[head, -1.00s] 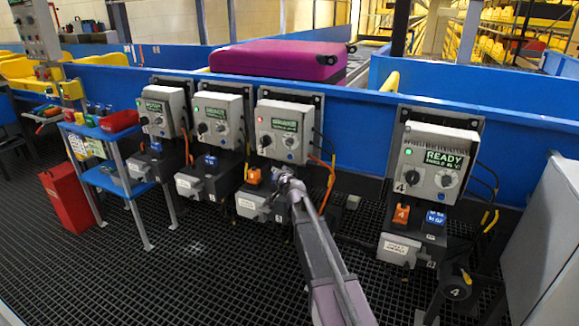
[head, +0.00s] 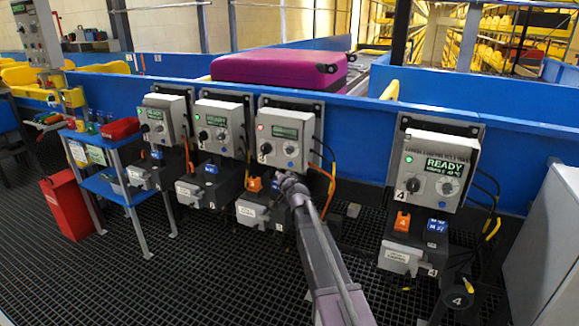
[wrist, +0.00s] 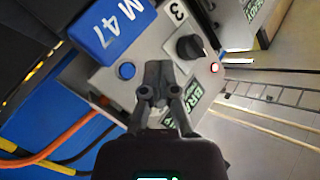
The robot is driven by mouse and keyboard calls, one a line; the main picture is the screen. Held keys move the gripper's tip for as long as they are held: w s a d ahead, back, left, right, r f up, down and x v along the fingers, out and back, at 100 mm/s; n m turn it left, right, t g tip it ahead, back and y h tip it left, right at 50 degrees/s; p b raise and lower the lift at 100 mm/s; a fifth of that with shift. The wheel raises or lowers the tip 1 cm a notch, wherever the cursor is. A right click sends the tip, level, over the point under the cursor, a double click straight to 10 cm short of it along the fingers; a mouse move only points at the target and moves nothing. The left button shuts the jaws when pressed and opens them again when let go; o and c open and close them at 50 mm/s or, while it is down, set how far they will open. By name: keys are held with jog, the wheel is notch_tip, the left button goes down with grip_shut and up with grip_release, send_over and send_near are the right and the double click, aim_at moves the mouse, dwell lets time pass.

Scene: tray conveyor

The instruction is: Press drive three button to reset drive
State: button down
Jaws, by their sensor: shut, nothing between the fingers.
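The drive three box (head: 308,135) is the third grey box from the left, with a red light (head: 261,128). A black knob (head: 266,148) and a small blue button (head: 290,150) are on its face. My gripper (head: 287,181) is below this box in the head view, beside an orange block (head: 254,184). In the wrist view my gripper (wrist: 157,68) is shut and empty, its tips in front of the box face. There the blue button (wrist: 127,71) lies just left of the tips, and the knob (wrist: 190,46) right. I cannot tell any contact.
A blue M 47 tag (wrist: 112,28) is close to the tips. Orange and black cables (head: 326,180) hang right of the box. Drive four's box (head: 435,165) stands farther right, showing READY. A purple suitcase (head: 275,68) lies behind the blue wall.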

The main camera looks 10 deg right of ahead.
aim_at(286, 163)
jog(key=shift+w+d, duration=0.6)
jog(key=shift+w, duration=0.25)
jog(key=shift+w+d, duration=0.65)
jog(key=shift+w, duration=0.2)
jog(key=shift+w+d, duration=0.6)
jog(key=shift+w, duration=0.25)
jog(key=shift+w+d, duration=0.5)
jog(key=shift+w, duration=0.15)
dwell(1.1)
jog(key=shift+s+a, duration=0.1)
jog(key=shift+s, duration=0.05)
jog(key=shift+s+a, duration=0.35)
jog(key=shift+s, duration=0.2)
jog(key=shift+s+a, duration=0.1)
jog(key=shift+s+a, duration=0.7)
jog(key=shift+s, duration=0.3)
jog(key=shift+s+a, duration=0.7)
jog(key=shift+s, duration=0.25)
jog(key=shift+s, duration=0.1)
